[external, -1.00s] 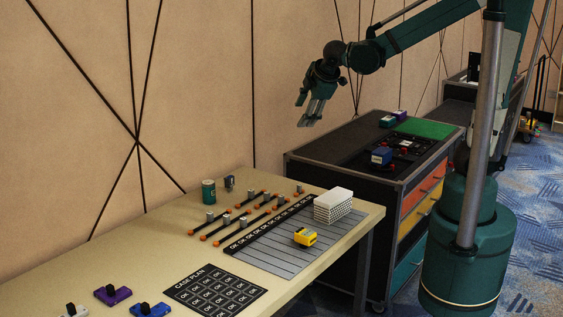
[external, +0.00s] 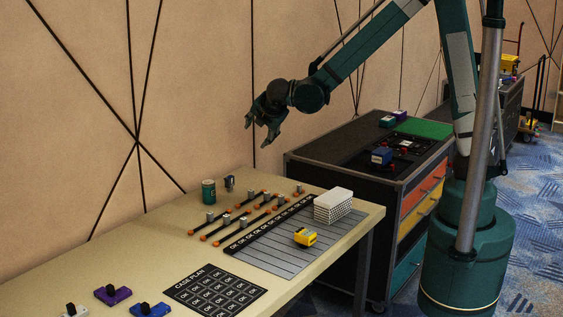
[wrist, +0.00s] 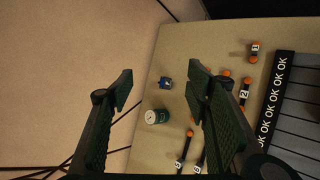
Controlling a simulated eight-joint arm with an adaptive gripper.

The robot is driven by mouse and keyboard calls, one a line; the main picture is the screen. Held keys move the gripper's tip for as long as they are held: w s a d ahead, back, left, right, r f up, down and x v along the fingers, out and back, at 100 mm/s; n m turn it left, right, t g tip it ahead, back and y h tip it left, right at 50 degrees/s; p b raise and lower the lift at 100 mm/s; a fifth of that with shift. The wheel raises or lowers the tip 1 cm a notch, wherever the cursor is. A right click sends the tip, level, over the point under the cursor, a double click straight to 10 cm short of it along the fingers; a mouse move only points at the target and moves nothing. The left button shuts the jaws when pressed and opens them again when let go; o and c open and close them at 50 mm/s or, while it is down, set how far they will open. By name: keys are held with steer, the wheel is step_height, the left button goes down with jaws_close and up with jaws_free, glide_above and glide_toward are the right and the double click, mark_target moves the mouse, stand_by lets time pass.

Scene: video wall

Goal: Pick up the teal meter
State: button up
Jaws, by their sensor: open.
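A small teal-and-white box (external: 388,121), which looks like the teal meter, sits on the far part of the black cart (external: 322,142) beside a purple one. It does not show in the wrist view. My gripper (external: 259,133) is open and empty, in the air above the back of the tan table, left of the cart and well apart from the box. In the wrist view its two fingers (wrist: 161,84) are spread, with a teal can (wrist: 157,116) and a small blue item (wrist: 166,82) on the table below between them.
The teal can (external: 209,191) stands at the table's back edge, near orange-ended rods. A yellow meter (external: 305,237) and a white stack (external: 333,205) lie right of them. A blue meter (external: 382,155) sits on the cart. The wall is close behind the table.

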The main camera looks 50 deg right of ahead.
steer(key=w+a+f+n+t+h+b, duration=0.1)
steer(key=w+a+f+n, duration=0.4)
steer(key=w+a+f, duration=0.3)
steer(key=n+t+h+b, duration=0.1)
steer(key=n+t, duration=0.1)
steer(key=n, duration=0.3)
glide_toward(210, 187)
steer(key=w+d, duration=0.3)
steer(key=w, duration=0.1)
steer(key=shift+f, duration=0.35)
steer(key=shift+a+f+h, duration=0.3)
steer(key=shift+a+f, duration=0.15)
steer(key=shift+f, duration=0.05)
steer(key=shift+b+x, duration=0.3)
steer(key=shift+x, duration=1)
steer(key=shift+f+b+x, duration=0.1)
steer(key=shift+b+x, duration=0.25)
steer(key=shift+x, duration=1)
steer(key=shift+f+b+x, duration=0.15)
steer(key=shift+b+x, duration=0.2)
steer(key=shift+x, duration=0.95)
steer(key=shift+s, duration=0.1)
